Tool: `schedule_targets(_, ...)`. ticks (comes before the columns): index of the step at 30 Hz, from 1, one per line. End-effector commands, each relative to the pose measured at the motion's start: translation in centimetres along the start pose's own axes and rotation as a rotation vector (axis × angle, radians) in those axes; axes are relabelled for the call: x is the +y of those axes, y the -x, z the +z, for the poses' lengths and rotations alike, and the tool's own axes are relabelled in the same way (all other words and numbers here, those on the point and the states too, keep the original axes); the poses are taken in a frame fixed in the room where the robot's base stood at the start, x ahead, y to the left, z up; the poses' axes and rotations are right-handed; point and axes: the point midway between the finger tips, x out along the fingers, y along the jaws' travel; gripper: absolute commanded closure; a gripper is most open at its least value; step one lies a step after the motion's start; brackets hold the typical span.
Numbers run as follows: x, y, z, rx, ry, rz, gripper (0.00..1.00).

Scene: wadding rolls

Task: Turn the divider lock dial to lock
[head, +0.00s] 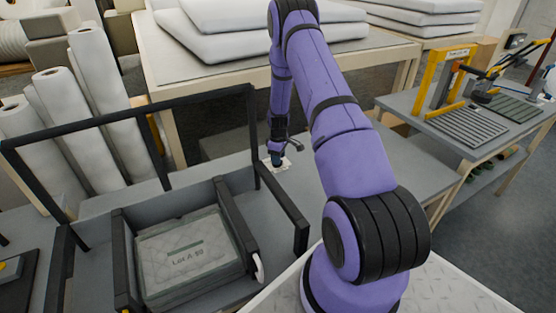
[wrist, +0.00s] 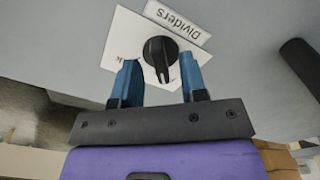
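The divider lock dial (wrist: 160,52) is a round black knob with a pointer ridge, on a white plate (wrist: 122,40) on a grey surface. A label reading "Dividers" (wrist: 178,22) sits beside it. The plate's other lettering is mostly hidden or too small to read. My gripper (wrist: 158,80) has blue fingers, spread apart and empty between. The dial's pointer end reaches toward the gap between the fingertips; I cannot tell whether they touch it. In the head view my gripper (head: 277,160) is over the white plate (head: 284,166), and the dial is hidden.
A black-framed bin (head: 237,225) holding a wrapped grey pack (head: 188,255) stands at the left. A black rail frame (head: 160,110) rises beside the arm. White rolls (head: 95,75) stand at the left. Grey bench top (head: 345,170) is clear right of the plate.

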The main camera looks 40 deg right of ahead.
Motion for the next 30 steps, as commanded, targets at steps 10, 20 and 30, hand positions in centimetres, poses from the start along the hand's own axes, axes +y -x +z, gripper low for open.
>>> schedule_targets(10, 0.01, -1.41, -0.01, 0.0, 0.0, 0.0, 0.61)
schedule_targets(20, 0.0, -1.37, -0.01, 0.0, 0.0, 0.0, 1.0)
schedule_targets(30, -0.01, -1.36, -0.01, 0.0, -0.03, 0.0, 1.0)
